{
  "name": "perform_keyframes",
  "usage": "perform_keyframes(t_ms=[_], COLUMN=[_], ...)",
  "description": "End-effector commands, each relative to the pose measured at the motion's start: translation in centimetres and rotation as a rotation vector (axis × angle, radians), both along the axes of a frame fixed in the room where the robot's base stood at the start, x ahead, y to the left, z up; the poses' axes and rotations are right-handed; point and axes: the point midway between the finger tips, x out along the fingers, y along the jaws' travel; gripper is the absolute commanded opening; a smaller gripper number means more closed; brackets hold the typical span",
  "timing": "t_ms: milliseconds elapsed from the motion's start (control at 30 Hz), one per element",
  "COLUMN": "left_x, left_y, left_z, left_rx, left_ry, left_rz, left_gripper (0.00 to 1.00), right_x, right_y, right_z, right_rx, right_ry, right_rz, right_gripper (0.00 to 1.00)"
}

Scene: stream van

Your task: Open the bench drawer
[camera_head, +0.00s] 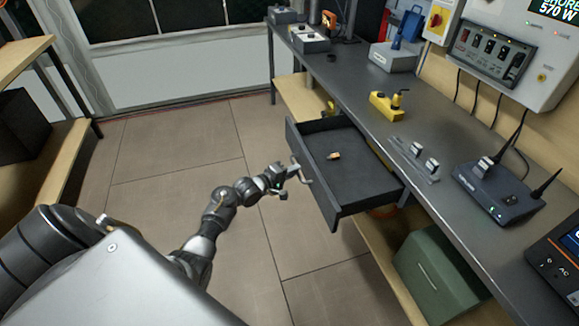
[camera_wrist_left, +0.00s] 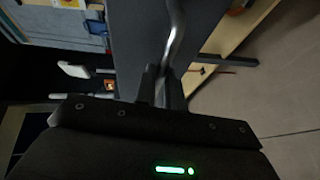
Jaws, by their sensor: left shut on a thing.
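The bench drawer (camera_head: 350,190) is dark grey and stands pulled well out from under the grey bench top (camera_head: 330,73). A small tan object (camera_head: 333,155) lies inside it. My left gripper (camera_head: 292,174) is at the drawer's front, shut on the metal bar handle (camera_head: 303,172). In the left wrist view the handle (camera_wrist_left: 175,35) runs down between the two fingers (camera_wrist_left: 160,88). The drawer's dark front panel (camera_wrist_left: 135,35) is beside it. My right gripper is in neither view.
A router with antennas (camera_head: 497,187), a yellow tool (camera_head: 386,104) and grey boxes (camera_head: 393,57) stand on the bench. A green case (camera_head: 440,275) sits on the lower shelf. The tiled floor (camera_head: 180,160) left of the drawer is clear.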

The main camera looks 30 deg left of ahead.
Motion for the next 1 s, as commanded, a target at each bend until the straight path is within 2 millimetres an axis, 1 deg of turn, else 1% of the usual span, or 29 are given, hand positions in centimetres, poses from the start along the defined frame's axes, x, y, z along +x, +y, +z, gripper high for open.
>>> perform_keyframes(t_ms=[133, 467, 500, 633, 667, 900, 1000], left_x=[-0.15, -0.22, -0.23, -0.2, -0.19, -0.18, -0.59], left_y=[-0.41, -0.3, -0.3, -0.24, -0.24, -0.15, -0.02], left_z=[-0.13, -0.19, -0.19, -0.14, -0.12, -0.06, 0.02], left_rx=[-0.001, -0.001, -0.001, -0.001, -0.001, 0.0, 0.001], left_ry=[0.002, 0.003, 0.003, 0.002, 0.002, 0.001, 0.002], left_rz=[-0.013, -0.013, -0.013, -0.011, -0.011, -0.009, -0.009], left_gripper=[0.0, 0.0, 0.13, 0.3, 0.32, 0.32, 0.32], right_x=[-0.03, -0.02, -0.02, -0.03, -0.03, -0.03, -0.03], right_y=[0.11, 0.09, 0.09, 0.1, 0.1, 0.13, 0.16], right_z=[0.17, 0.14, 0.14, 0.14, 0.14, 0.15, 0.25], right_rx=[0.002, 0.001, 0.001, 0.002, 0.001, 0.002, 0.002], right_ry=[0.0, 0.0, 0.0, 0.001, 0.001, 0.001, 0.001], right_rz=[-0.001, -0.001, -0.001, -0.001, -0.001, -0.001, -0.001], right_gripper=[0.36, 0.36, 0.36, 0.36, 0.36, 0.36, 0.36])
